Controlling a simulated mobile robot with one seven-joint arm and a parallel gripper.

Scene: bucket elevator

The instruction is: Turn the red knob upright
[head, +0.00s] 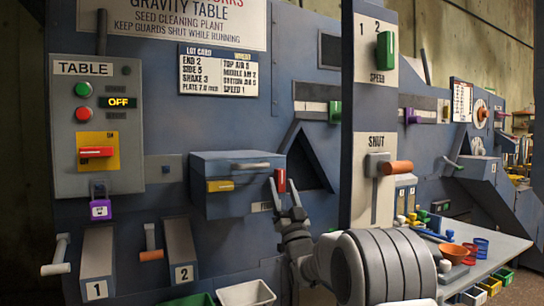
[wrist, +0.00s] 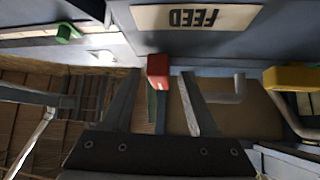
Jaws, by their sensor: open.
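A red knob (head: 96,152) lies horizontal on a yellow plate on the grey TABLE control box, at the left in the head view. A second red part, a small upright handle (head: 280,180), stands by the dark opening at the right end of the blue box. In the wrist view this red handle (wrist: 158,66) shows between the tips of my fingers, near an upside-down FEED label. My gripper (head: 287,190) is open just below and in front of it; its fingers (wrist: 160,78) also show in the wrist view. I cannot tell whether they touch the handle.
The control box has green and red buttons and a display (head: 118,102) reading OFF. A purple padlock (head: 100,208) hangs below it. The blue box (head: 235,167) has a grey handle and a yellow part. A grey post with an orange-handled lever (head: 395,168) stands right of my gripper.

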